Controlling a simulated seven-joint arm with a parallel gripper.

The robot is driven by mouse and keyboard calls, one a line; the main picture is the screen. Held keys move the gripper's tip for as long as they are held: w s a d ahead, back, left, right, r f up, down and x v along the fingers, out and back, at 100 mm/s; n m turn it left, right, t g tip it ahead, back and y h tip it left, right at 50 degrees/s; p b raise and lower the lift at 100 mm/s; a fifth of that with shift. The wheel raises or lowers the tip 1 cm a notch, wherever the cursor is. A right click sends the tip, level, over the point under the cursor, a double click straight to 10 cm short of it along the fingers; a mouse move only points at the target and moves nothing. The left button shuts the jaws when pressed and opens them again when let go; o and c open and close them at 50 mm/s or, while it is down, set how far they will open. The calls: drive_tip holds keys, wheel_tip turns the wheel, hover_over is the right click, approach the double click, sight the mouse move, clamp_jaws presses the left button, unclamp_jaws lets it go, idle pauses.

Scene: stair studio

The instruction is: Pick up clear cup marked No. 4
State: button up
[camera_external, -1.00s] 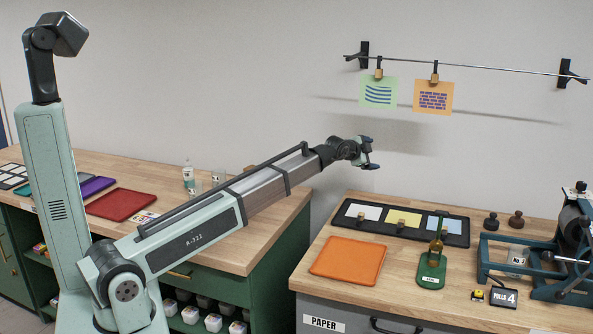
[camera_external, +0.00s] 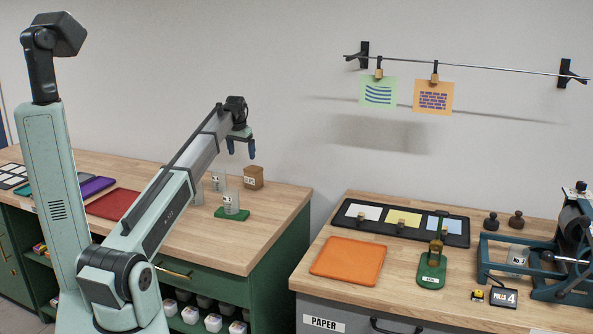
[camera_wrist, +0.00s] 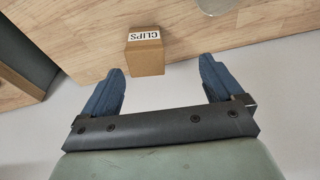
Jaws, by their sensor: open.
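A clear cup (camera_external: 231,201) with a white label stands upright on a green pad on the left bench. Another clear cup (camera_external: 218,180) with a white label stands just behind it. Both labels are too small to read, so I cannot tell which is No. 4. My gripper (camera_external: 242,148) is open and empty, above the bench and higher than the cups. In the wrist view its two blue fingers are spread (camera_wrist: 163,68). A pale round shape at that view's top edge is cut off, and I cannot tell what it is.
A brown CLIPS box (camera_external: 253,177) stands near the cups and shows between my fingers in the wrist view (camera_wrist: 146,56). A red tray (camera_external: 108,204) lies left on the bench. A gap separates the right bench, with an orange tray (camera_external: 348,260).

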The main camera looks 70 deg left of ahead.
sight(219, 179)
drive_tip(key=s+a+r+n+g+h, duration=0.1)
drive_tip(key=s+a+n+h, duration=0.15)
drive_tip(key=s, duration=0.65)
drive_tip(key=shift+y, duration=0.25)
drive_tip(key=shift+s+a+f, duration=0.1)
drive_tip(key=shift+a+f, duration=0.05)
drive_tip(key=shift+f, duration=2.1)
drive_tip(key=shift+s+a+f, duration=0.1)
drive_tip(key=shift+a+f, duration=0.05)
drive_tip(key=shift+f, duration=2.1)
drive_tip(key=shift+a+f, duration=0.15)
drive_tip(key=shift+f, duration=2.1)
drive_tip(key=shift+c, duration=0.2)
